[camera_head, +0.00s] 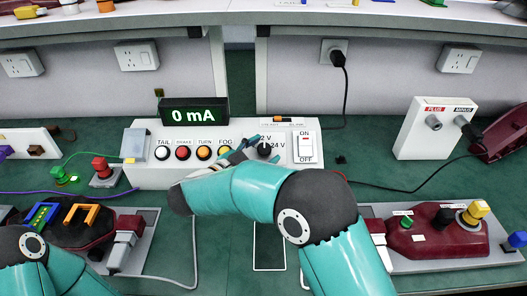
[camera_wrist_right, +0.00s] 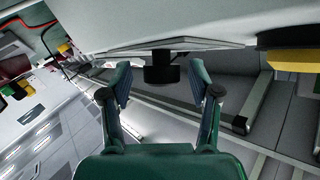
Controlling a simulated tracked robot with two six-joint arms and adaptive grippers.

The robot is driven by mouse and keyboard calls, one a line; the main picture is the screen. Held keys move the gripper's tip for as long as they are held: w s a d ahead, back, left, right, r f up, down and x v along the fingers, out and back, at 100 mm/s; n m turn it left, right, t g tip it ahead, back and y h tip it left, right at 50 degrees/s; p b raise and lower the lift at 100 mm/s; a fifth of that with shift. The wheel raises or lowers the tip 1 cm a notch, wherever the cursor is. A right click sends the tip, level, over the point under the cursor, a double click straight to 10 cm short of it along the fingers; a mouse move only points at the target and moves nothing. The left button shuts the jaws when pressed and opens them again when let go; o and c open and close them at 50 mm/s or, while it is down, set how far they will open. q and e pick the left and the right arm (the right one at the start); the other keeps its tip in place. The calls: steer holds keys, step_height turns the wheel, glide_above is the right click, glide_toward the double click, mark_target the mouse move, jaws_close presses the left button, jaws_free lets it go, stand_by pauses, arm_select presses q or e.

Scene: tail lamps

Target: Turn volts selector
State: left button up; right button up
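The volts selector is a black knob (camera_head: 264,151) on the front of the white control box (camera_head: 150,178), beside the "2 V" and "24 V" labels. My right gripper (camera_head: 250,146) is at the knob, partly hidden by its own wrist. In the right wrist view, the two fingers of my right gripper (camera_wrist_right: 161,82) are apart. The black knob (camera_wrist_right: 161,70) stands between them with a gap on each side, so they do not grip it. Part of my left arm shows at the lower left, but its gripper is not in view.
The box has a display (camera_head: 194,111) reading "0 mA", several round coloured buttons and an ON/OFF switch (camera_head: 306,147). A dark red lamp (camera_head: 430,238) lies on a grey plate at right. A red button (camera_head: 100,165) stands left of the box.

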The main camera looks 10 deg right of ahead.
mark_target(262, 151)
steer(key=shift+r, duration=0.1)
steer(key=shift+r, duration=0.3)
step_height(262, 151, up, 9)
steer(key=shift+r, duration=0.1)
stand_by(0.7)
